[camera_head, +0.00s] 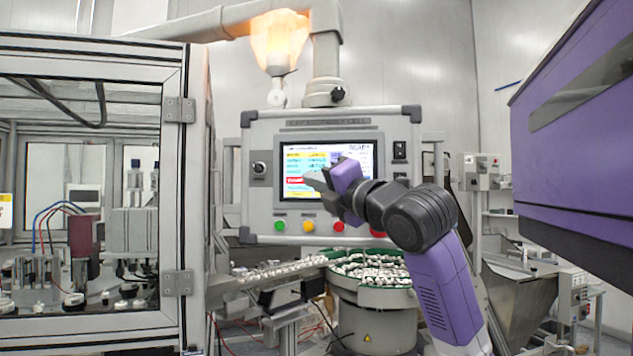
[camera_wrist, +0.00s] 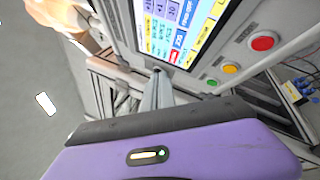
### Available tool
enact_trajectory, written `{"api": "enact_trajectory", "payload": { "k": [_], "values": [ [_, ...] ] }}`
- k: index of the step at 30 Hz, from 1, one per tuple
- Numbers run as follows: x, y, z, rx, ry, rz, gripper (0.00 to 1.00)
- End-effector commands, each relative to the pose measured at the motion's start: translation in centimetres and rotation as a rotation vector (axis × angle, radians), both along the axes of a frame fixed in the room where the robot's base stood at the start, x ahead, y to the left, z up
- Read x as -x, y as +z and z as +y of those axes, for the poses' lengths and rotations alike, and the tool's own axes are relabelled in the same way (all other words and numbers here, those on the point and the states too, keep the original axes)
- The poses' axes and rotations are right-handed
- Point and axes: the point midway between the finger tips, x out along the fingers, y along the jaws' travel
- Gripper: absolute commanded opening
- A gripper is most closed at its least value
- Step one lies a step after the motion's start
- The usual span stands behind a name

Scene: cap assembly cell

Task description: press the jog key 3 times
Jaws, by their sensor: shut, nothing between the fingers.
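The control panel (camera_head: 258,220) hangs on a grey arm, with a lit touchscreen (camera_head: 297,158) that shows coloured keys. The screen also shows in the wrist view (camera_wrist: 205,22). Which key is the jog key is too small to read. My gripper (camera_head: 312,179) is shut and empty, in front of the left-middle part of the screen, and covers part of it. In the wrist view its fingertips (camera_wrist: 157,74) point at the screen's lower edge. I cannot tell whether the tips touch the panel.
Below the screen are a green button (camera_head: 280,226), a yellow button (camera_head: 308,226) and a red button (camera_head: 338,226). A glazed machine frame (camera_head: 172,220) stands at left. A round feeder bowl (camera_head: 375,310) full of caps is below the panel. An orange-lit lamp (camera_head: 279,40) is above.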

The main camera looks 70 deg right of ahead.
Motion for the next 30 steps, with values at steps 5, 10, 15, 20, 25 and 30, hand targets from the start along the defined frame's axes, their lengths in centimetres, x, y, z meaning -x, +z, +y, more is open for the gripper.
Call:
{"api": "enact_trajectory", "payload": {
  "k": [5, 10, 15, 20, 25, 30],
  "values": [
    [0.0, 0.0, 0.0, 0.000, 0.000, 0.000, 0.00],
    [0.0, 0.0, 0.0, 0.000, 0.000, 0.000, 0.00],
    [0.0, 0.0, 0.0, 0.000, 0.000, 0.000, 0.00],
    [-0.3, -0.4, 0.0, -0.017, 0.011, -0.010, 0.00],
    [-2.2, -3.6, 0.7, -0.147, 0.091, -0.102, 0.00],
    [-5.4, -9.5, 2.6, -0.394, 0.217, -0.259, 0.00]
  ]
}}
